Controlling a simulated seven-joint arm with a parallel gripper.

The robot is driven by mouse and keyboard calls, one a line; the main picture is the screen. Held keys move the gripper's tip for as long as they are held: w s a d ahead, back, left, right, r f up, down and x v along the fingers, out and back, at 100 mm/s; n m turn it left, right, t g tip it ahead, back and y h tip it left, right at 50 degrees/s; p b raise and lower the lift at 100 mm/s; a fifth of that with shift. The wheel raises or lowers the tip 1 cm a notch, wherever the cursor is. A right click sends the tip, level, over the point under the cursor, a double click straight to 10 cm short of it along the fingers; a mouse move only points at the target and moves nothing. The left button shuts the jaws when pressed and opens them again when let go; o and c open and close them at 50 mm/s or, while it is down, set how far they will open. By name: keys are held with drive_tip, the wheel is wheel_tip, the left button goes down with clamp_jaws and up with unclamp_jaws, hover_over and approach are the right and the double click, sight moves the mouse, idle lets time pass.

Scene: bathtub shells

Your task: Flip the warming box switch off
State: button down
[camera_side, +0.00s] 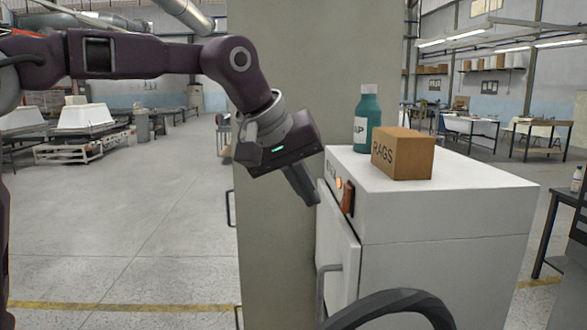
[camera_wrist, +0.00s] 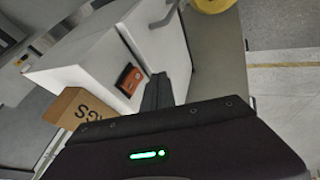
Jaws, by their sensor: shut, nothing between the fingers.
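The warming box (camera_side: 450,222) is a white cabinet on the right in the side view. It also fills the upper left of the wrist view (camera_wrist: 85,55). Its switch (camera_side: 348,198) is an orange-brown rocker on the upper front panel, beside a small glowing orange lamp (camera_side: 338,183). The switch shows in the wrist view (camera_wrist: 129,79) just left of the fingers. I cannot tell which way the rocker is tipped. My gripper (camera_side: 313,201) is shut and empty, angled down in front of the panel, a little left of the switch in the side view. It appears apart from it.
A cardboard RAGS box (camera_side: 405,155) and a teal bottle (camera_side: 367,122) stand on top of the warming box. A door handle (camera_side: 325,285) sticks out below the panel. A black curved tube (camera_side: 395,303) is in the foreground. A grey-green pillar (camera_side: 285,55) rises behind my gripper.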

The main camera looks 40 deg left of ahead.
sight(341, 202)
drive_tip(key=shift+w+d+f, duration=0.15)
drive_tip(key=shift+w+d, duration=1.05)
drive_tip(key=shift+d, duration=0.1)
drive_tip(key=shift+w+d+f, duration=0.1)
drive_tip(key=shift+d, duration=0.05)
drive_tip(key=shift+r, duration=0.8)
